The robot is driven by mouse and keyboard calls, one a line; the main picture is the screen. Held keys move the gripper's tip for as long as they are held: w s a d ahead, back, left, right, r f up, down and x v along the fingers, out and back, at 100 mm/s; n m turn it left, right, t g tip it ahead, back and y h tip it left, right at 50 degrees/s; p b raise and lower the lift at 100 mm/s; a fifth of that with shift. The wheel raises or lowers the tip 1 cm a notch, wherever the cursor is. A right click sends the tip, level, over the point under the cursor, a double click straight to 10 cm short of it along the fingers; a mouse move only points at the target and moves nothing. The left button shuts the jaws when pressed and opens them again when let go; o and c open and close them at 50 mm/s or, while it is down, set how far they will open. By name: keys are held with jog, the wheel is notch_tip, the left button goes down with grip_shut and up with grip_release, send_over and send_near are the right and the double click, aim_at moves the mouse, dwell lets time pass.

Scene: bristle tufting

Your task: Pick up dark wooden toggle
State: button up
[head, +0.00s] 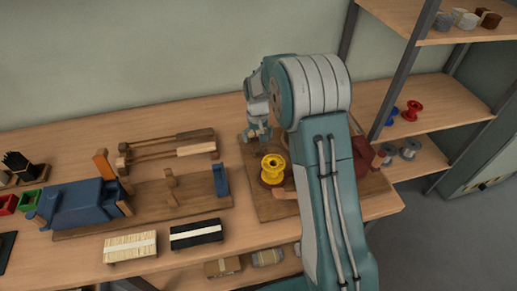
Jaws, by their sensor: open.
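My gripper (257,134) is open and empty, pointing down just above and behind a yellow spool (272,165). The spool stands on a dark red-brown round base on a wooden board (250,203). I cannot clearly make out a dark wooden toggle. A small brown wooden piece (284,193) lies at the front of the spool, partly hidden by my arm. A dark reddish block (362,152) shows at the right of my arm. My arm covers much of the board's middle.
Left of the board are a blue clamp-like machine (80,203) on a wooden base, a wooden frame (165,149), and pale (130,247) and black (196,233) bristle bundles. Shelves (420,92) with spools and blocks stand at the right. The table's front edge is close to the bundles.

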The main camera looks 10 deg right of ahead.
aim_at(259, 147)
jog(key=f, duration=0.4)
jog(key=shift+s+d, duration=0.15)
jog(key=shift+s, duration=0.05)
jog(key=shift+d+f, duration=0.15)
jog(key=shift+d, duration=0.15)
jog(key=shift+a, duration=0.3)
jog(key=c, duration=0.7)
jog(key=shift+d, duration=0.1)
